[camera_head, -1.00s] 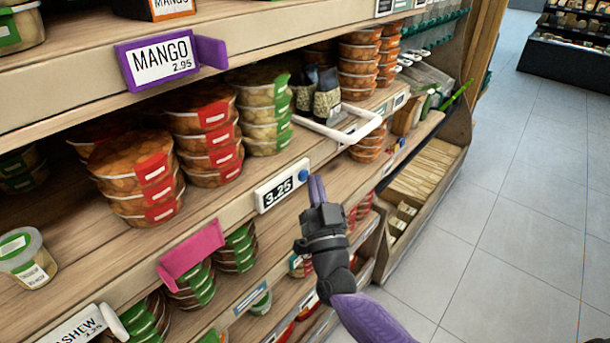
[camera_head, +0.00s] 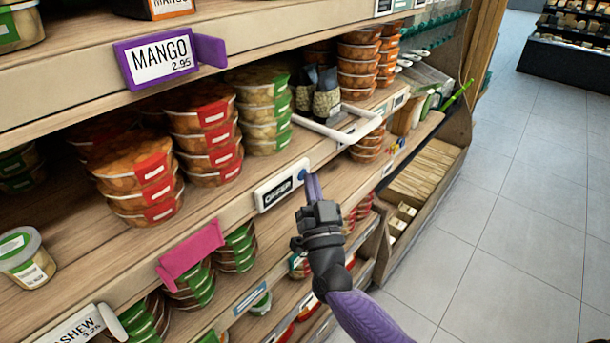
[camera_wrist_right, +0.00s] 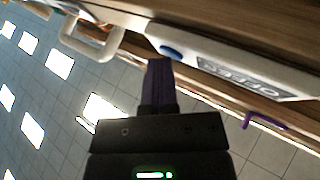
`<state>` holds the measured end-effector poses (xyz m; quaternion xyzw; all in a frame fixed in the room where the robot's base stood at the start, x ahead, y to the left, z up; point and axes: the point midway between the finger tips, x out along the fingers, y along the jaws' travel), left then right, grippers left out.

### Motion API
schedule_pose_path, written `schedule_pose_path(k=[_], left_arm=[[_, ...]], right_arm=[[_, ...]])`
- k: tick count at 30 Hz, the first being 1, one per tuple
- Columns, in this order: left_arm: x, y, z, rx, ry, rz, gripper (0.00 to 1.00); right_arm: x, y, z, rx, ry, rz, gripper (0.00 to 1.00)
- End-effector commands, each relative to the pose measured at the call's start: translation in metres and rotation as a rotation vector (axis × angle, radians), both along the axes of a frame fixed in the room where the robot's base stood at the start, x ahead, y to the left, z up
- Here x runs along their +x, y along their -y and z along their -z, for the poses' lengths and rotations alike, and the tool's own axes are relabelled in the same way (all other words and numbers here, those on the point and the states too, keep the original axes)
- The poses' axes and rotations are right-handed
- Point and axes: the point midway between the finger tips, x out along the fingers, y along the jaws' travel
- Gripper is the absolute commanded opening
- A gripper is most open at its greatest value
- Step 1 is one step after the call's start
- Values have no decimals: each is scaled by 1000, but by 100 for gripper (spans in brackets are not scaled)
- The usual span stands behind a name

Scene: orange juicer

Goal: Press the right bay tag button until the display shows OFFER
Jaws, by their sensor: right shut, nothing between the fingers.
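The right bay tag (camera_head: 283,186) is a white unit with a dark display on the shelf edge. Its display reads OFFER. The blue button (camera_head: 302,174) sits at the tag's right end, partly hidden behind my fingertips in the head view. In the right wrist view the tag (camera_wrist_right: 215,58) and its blue button (camera_wrist_right: 171,51) show just beyond the fingers. My right gripper (camera_head: 313,186) is shut and empty, its purple fingertips at or very near the button; I cannot tell whether they touch. My left gripper is not in view.
A white loop-shaped handle (camera_head: 345,130) sticks out from the shelf behind the tag. Stacked fruit tubs (camera_head: 205,140) fill the shelf. A pink tag (camera_head: 190,251) and a purple MANGO tag (camera_head: 160,58) jut from shelf edges. The tiled floor (camera_head: 510,220) at right is clear.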

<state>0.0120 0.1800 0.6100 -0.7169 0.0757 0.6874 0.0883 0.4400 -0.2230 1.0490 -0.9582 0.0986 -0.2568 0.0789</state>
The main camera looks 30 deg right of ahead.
Motion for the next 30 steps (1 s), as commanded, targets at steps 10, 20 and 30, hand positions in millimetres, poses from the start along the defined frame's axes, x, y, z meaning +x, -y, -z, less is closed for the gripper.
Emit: schedule_pose_path(k=[10, 20, 30], left_arm=[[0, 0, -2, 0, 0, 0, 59], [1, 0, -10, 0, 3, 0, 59], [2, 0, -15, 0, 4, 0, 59]], right_arm=[[-2, 1, 0, 0, -1, 0, 0], [-16, 7, -1, 0, 0, 0, 0], [-24, 10, -1, -1, -2, 1, 0]])
